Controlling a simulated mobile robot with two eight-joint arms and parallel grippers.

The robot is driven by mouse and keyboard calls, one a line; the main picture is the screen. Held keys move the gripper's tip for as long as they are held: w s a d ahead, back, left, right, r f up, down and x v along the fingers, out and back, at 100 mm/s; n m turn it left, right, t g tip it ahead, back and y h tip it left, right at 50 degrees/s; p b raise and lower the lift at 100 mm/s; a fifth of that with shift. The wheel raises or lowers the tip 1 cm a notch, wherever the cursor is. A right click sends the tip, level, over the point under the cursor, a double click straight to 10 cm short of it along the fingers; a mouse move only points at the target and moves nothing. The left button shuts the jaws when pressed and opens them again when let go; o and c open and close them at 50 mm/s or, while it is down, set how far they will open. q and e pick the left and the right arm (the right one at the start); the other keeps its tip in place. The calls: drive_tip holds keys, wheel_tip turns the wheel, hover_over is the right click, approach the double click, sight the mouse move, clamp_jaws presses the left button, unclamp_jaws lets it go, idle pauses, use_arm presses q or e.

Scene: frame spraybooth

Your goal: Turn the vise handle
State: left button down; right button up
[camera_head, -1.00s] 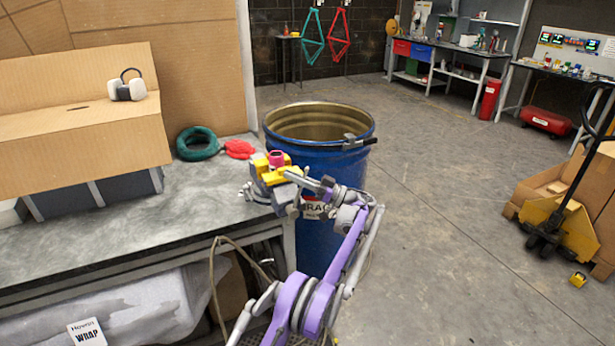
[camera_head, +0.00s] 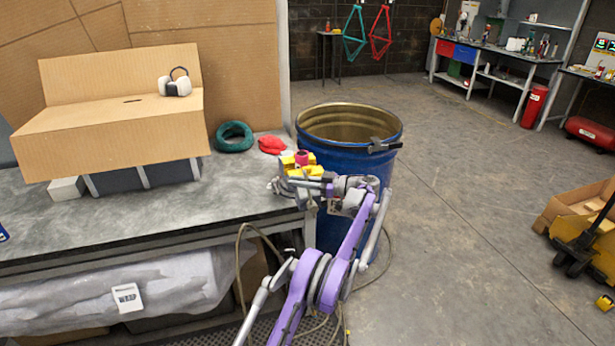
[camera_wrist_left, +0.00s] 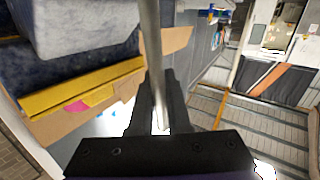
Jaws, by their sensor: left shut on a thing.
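The yellow and grey vise (camera_head: 299,163) sits at the right front corner of the grey bench, with a small red-pink piece on top. My left gripper (camera_head: 311,188) is right at the vise's front side, at the end of the purple arm. In the left wrist view, a grey metal rod, the vise handle (camera_wrist_left: 151,50), runs down between the black fingers of my left gripper (camera_wrist_left: 160,105), which are shut on it. In the head view, the handle is mostly hidden among the gripper and wrist parts. My right gripper is in neither view.
A blue drum (camera_head: 345,150) stands close behind and right of the vise. The bench (camera_head: 190,215) holds a cardboard box (camera_head: 110,135) with ear muffs (camera_head: 175,83), a green coil (camera_head: 234,137) and a red item (camera_head: 271,144).

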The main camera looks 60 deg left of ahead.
use_arm(q)
drive_tip(key=s+a+f+n+t+h+p, duration=0.1)
drive_tip(key=s+f+n+t+h, duration=0.2)
drive_tip(key=s+f+t+h, duration=0.1)
drive_tip(key=shift+s+a+f+n+t, duration=0.3)
drive_tip(key=shift+s+f+t, duration=0.65)
drive_tip(key=shift+f, duration=0.2)
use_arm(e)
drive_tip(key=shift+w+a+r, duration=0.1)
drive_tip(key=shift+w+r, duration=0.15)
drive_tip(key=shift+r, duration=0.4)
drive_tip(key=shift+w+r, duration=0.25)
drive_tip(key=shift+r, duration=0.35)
use_arm(q)
drive_tip(key=c, duration=1.3)
unclamp_jaws()
drive_tip(key=o, duration=0.4)
drive_tip(key=shift+d+r, duration=0.2)
drive_tip(key=shift+d, duration=0.05)
drive_tip(key=shift+a, duration=0.1)
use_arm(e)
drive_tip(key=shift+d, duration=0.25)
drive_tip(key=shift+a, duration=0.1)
